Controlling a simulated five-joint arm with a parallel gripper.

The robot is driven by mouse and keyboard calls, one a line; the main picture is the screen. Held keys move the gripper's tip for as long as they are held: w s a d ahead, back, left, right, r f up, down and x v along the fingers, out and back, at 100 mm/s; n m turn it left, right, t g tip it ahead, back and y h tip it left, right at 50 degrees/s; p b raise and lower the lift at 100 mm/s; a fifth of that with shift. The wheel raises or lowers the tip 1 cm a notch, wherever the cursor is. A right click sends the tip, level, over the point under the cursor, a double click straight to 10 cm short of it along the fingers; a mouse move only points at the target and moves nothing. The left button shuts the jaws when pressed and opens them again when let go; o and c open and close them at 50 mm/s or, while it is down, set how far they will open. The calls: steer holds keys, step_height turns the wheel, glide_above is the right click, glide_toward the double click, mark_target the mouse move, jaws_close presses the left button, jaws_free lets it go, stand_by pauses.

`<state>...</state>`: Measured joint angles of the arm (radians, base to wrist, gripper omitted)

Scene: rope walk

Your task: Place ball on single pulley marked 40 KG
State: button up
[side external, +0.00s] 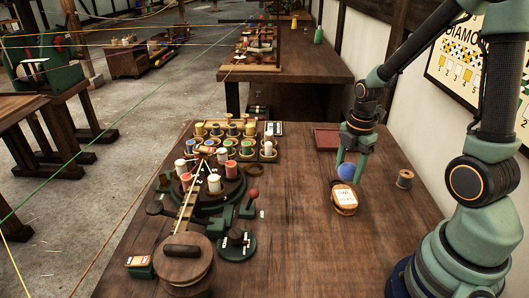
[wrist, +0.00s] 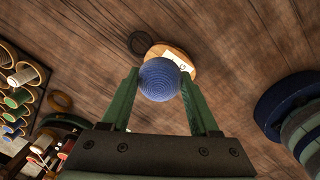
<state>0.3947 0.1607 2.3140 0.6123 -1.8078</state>
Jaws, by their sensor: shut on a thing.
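A blue ball of twine (side external: 347,172) is held between the green fingers of my gripper (side external: 348,166). In the wrist view the ball (wrist: 160,80) sits between both fingertips of my gripper (wrist: 160,84). The wooden single pulley (side external: 344,205) with a white label lies on the table, just below and in front of the ball in the side view; the label is too small to read. In the wrist view the pulley (wrist: 180,55) shows beyond the ball, which hides part of it. I cannot tell whether the ball touches it.
A wooden spool (side external: 404,179) stands to the right of the pulley. A red tray (side external: 327,139) lies behind. A rope-making device with several coloured spools (side external: 214,183) fills the table's left side. The table's middle front (side external: 300,250) is clear.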

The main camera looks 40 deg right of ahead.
mark_target(346, 180)
steer(key=shift+f, duration=2)
steer(key=o, duration=1.4)
steer(key=shift+f, duration=0.15)
steer(key=shift+c, duration=0.2)
